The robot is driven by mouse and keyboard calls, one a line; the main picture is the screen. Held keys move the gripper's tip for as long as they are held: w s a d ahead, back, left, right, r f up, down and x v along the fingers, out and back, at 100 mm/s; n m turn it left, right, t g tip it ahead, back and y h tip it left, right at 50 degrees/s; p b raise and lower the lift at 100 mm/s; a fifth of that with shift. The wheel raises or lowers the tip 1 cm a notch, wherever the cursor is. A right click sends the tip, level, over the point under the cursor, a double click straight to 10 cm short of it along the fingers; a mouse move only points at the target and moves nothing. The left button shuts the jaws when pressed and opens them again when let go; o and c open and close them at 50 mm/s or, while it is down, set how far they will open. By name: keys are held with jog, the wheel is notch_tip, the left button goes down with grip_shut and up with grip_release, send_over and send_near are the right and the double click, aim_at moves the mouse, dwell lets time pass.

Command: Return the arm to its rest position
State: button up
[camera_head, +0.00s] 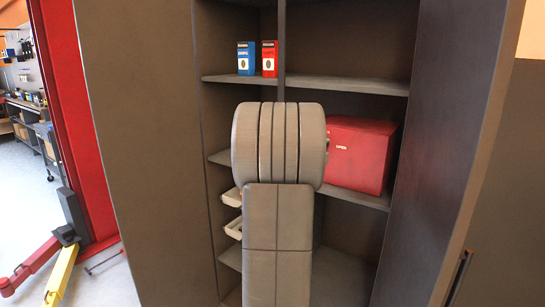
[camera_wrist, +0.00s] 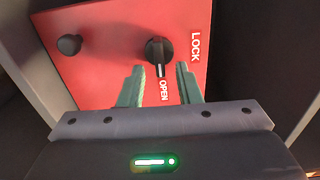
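My gripper (camera_wrist: 160,88) is open in the wrist view, its two green-grey fingers apart with nothing between them. It points at the front of a red box (camera_wrist: 110,35). A black rotary knob (camera_wrist: 158,50) on that front lies just beyond the fingertips, with its pointer toward the word OPEN. I cannot tell whether the fingers touch the panel. In the head view the red box (camera_head: 361,153) sits on the middle shelf at the right, and my arm hides its left part and my gripper.
A cabinet stands open, with its doors (camera_head: 140,150) swung out on both sides. A blue box (camera_head: 246,58) and a small red box (camera_head: 269,58) stand on the upper shelf (camera_head: 350,83). Pale bins (camera_head: 233,228) show left of my arm. A red lift post (camera_head: 75,120) is farther left.

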dwell(0.4)
jog(key=v, duration=1.4)
jog(key=w+d+n+p, duration=0.3)
jog(key=w+n+p, duration=0.2)
jog(key=n, duration=0.4)
jog(key=w+d+r+n+p, duration=0.1)
jog(key=w+d+n+p, duration=0.2)
jog(key=w+n+p, duration=0.3)
jog(key=w+n, duration=0.1)
jog(key=n, duration=0.2)
jog(key=shift+w+d+r, duration=0.25)
jog(key=shift+d+r, duration=0.05)
